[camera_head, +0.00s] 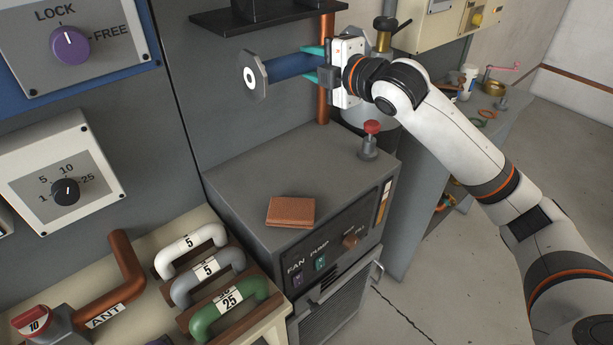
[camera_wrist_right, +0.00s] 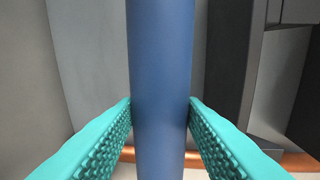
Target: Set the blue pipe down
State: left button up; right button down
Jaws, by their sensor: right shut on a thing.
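The blue pipe (camera_head: 288,67) is held level above the grey cabinet, with a grey hexagonal flange (camera_head: 254,76) on its left end. My right gripper (camera_head: 312,66) has its teal fingers shut on the pipe. In the right wrist view the pipe (camera_wrist_right: 160,80) runs up and down between the two teal fingers, which touch it on both sides. The pipe's right end is hidden behind the gripper in the head view. My left gripper is not in view.
The grey cabinet (camera_head: 240,190) below has a brown block (camera_head: 291,211) and a red-topped fitting (camera_head: 370,140) on top. A copper pipe (camera_head: 323,112) stands upright behind the gripper. A dark shelf (camera_head: 225,22) is above. Several handled pipes (camera_head: 192,250) lie at lower left.

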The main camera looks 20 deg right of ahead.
jog(key=w+a+f, duration=0.1)
jog(key=f, duration=0.5)
jog(key=w+f+b, duration=0.1)
jog(key=f, duration=0.5)
jog(key=w+a+f+b, duration=0.1)
jog(key=w+f, duration=0.1)
jog(key=f, duration=0.4)
jog(key=shift+a+f, duration=0.3)
jog(key=shift+f, duration=2.2)
jog(key=shift+f, duration=0.15)
jog(key=c, duration=1.1)
grip_release()
jog(key=shift+f, duration=0.1)
jog(key=shift+o, duration=0.9)
jog(key=shift+s, duration=0.1)
